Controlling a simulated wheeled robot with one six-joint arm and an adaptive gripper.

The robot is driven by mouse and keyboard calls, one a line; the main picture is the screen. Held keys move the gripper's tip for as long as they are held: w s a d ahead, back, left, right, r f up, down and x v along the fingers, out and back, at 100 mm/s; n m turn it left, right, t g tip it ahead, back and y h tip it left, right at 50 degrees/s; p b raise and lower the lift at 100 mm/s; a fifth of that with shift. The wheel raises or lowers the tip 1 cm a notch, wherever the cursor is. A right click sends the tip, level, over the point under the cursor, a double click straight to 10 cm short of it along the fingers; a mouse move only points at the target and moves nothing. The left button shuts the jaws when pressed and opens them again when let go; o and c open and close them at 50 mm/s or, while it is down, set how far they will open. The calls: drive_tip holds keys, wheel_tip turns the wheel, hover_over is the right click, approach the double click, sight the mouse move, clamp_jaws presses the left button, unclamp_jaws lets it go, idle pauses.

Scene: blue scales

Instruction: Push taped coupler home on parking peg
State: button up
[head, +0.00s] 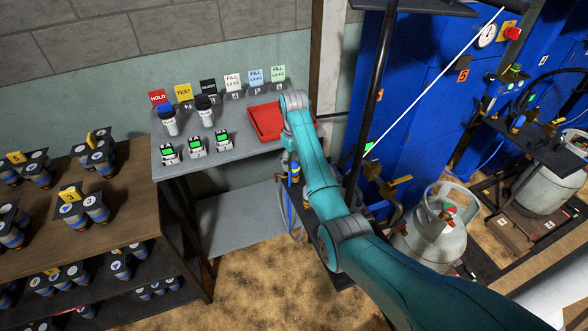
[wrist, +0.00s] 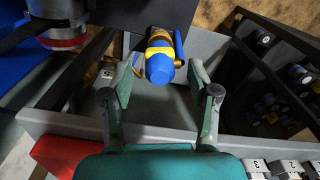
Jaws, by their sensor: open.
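A blue-ended coupler with yellow bands (wrist: 160,66) shows at the top middle of the wrist view, against a dark panel (wrist: 148,14). Brass-coloured parts flank it. My gripper (wrist: 162,82) is open, with one finger on each side of the coupler's blue end. I see gaps between both pads and the coupler, so nothing is held. The peg and how far the coupler sits on it are hidden. In the head view my teal arm covers the gripper, and brass and blue fittings (head: 294,172) show just left of the arm.
A grey bench (head: 235,148) bears a red tray (head: 267,122), several small devices and sign cards. A dark upright post (head: 372,85) stands right of my arm, near blue cabinets (head: 425,100) and a grey cylinder (head: 432,235). A wooden shelf (head: 140,205) with canisters is at left.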

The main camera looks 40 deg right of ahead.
drive_tip(key=shift+r, duration=1.2)
